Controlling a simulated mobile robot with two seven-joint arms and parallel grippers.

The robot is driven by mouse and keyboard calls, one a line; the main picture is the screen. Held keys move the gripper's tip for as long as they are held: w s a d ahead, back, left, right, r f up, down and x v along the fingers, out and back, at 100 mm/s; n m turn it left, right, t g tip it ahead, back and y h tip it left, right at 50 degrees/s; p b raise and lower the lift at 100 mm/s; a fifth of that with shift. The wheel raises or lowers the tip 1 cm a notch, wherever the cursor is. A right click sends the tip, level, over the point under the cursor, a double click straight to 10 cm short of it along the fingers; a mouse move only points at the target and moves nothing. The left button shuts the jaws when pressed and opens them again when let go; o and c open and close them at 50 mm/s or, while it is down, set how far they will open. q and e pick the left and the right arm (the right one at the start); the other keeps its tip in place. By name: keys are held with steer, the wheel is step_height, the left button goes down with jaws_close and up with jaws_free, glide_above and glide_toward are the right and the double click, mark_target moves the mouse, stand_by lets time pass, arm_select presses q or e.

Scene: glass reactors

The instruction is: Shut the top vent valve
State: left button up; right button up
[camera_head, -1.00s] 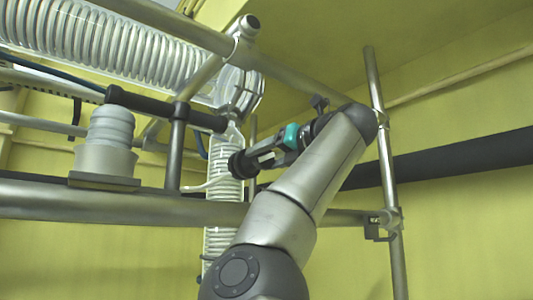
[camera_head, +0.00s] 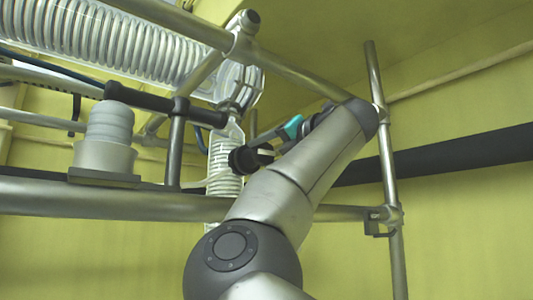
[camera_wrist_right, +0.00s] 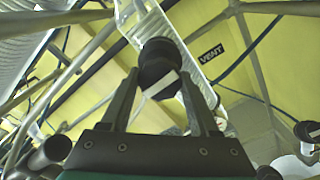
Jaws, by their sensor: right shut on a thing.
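The vent valve's dark round knob (camera_head: 243,159) sits in front of the vertical glass coil column in the head view. In the right wrist view the black knob (camera_wrist_right: 158,62) carries a white mark and lies between the fingertips. My right gripper (camera_head: 264,151), with a teal band, reaches the knob from the right. In the wrist view my right gripper (camera_wrist_right: 160,78) has a finger on each side of the knob, shut on it. The valve body behind the knob is mostly hidden. My left gripper is not in view.
A horizontal coiled glass condenser (camera_head: 120,45) runs across the upper left. Metal frame tubes (camera_head: 110,203) cross below, and an upright pole (camera_head: 385,150) stands right of my arm. A grey stepped fitting (camera_head: 106,150) stands left. Open space lies right of the pole.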

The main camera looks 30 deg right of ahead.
steer(key=o, duration=1.4)
steer(key=shift+s, duration=0.1)
steer(key=s+b, duration=0.1)
steer(key=s, duration=0.4)
steer(key=s+d+b, duration=0.1)
steer(key=s+b, duration=0.1)
steer(key=s, duration=0.3)
steer(key=s+b, duration=0.2)
steer(key=s, duration=0.3)
steer(key=shift+d, duration=0.15)
